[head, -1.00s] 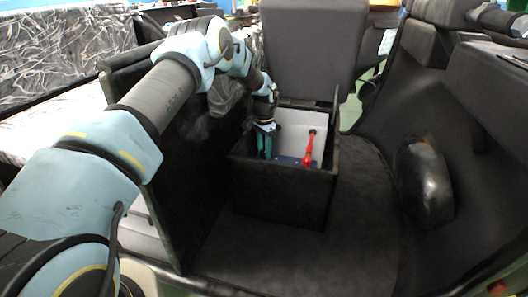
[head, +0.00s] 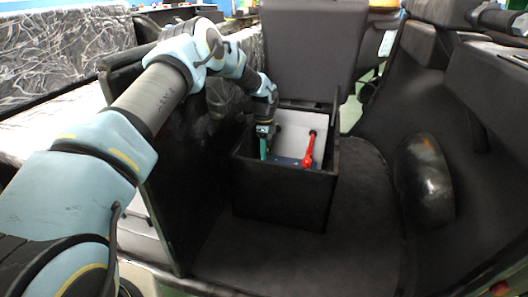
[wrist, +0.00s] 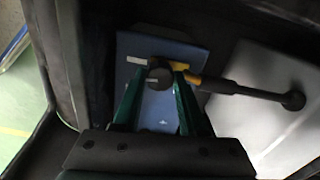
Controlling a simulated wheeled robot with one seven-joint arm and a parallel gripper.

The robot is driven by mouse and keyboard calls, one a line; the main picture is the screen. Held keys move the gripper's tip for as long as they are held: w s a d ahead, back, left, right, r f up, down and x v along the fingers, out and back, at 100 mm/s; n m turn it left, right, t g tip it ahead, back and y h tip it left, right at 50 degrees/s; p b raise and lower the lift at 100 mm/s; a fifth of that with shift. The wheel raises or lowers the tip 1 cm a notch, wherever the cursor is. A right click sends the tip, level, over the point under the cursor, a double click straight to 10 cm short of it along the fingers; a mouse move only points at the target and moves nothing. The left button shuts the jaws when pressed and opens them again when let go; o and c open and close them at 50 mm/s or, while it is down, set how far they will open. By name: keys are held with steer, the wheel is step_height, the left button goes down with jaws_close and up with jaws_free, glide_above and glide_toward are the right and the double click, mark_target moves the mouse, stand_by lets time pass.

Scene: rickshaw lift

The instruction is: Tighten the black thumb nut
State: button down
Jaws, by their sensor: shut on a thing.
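The black thumb nut (wrist: 160,77) is a small round dark knob with a pale mark, above the blue unit (wrist: 165,110) in the wrist view. My gripper (wrist: 159,82) has its two green fingers on either side of it and is shut on it. In the head view my gripper (head: 264,155) reaches down into the left part of the black open box (head: 285,200). The nut is hidden from the head view.
A red lever (head: 308,152) stands in the box, right of my gripper. A dark rod (wrist: 245,91) with a round end runs right from near the nut. The box walls (head: 335,150) rise close around; a black panel (head: 185,150) stands at left.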

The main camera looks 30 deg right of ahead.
steer(key=shift+m, duration=0.6)
steer(key=shift+c, duration=2.2)
jaws_free()
